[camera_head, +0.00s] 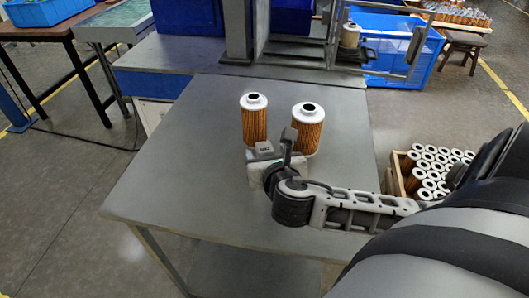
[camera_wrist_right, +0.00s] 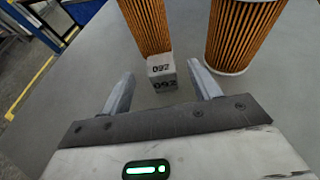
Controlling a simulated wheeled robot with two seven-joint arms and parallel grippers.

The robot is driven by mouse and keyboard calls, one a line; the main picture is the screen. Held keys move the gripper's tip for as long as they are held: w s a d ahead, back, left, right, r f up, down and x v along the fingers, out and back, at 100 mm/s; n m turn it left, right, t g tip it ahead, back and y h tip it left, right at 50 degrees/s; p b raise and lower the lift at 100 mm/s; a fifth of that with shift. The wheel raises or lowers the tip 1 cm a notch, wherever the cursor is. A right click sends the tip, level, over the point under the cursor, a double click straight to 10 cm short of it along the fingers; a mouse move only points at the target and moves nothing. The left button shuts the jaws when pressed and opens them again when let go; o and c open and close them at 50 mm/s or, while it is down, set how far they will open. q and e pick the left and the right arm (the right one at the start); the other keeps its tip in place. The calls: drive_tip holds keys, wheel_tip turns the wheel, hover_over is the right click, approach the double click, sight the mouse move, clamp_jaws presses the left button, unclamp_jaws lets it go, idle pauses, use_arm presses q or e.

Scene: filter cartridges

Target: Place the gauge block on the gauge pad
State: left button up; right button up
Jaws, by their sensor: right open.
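The gauge block (camera_wrist_right: 161,72) is a small light-grey cube with dark digits on its top and front faces. It stands on the grey table, just in front of a filter cartridge. In the head view the block (camera_head: 265,148) shows partly, between the fingers of my right gripper (camera_head: 271,147). In the right wrist view my right gripper (camera_wrist_right: 163,88) is open, its fingertips on either side of the block with gaps to both. My left gripper is not in view. I cannot make out a gauge pad in either view.
Two filter cartridges with orange pleats stand behind the block, a left one (camera_head: 254,122) and a right one (camera_head: 307,130), close to my gripper. The table's left part (camera_head: 180,160) is clear. A crate of cartridges (camera_head: 396,178) stands right of the table. A machine frame (camera_head: 237,40) is behind.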

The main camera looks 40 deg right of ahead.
sight(265, 149)
drive_tip(key=x, duration=0.3)
drive_tip(key=shift+w+d+f, duration=0.1)
drive_tip(key=shift+d, duration=0.05)
drive_tip(key=shift+c, duration=0.3)
drive_tip(key=c, duration=1.2)
drive_tip(key=shift+c, duration=0.2)
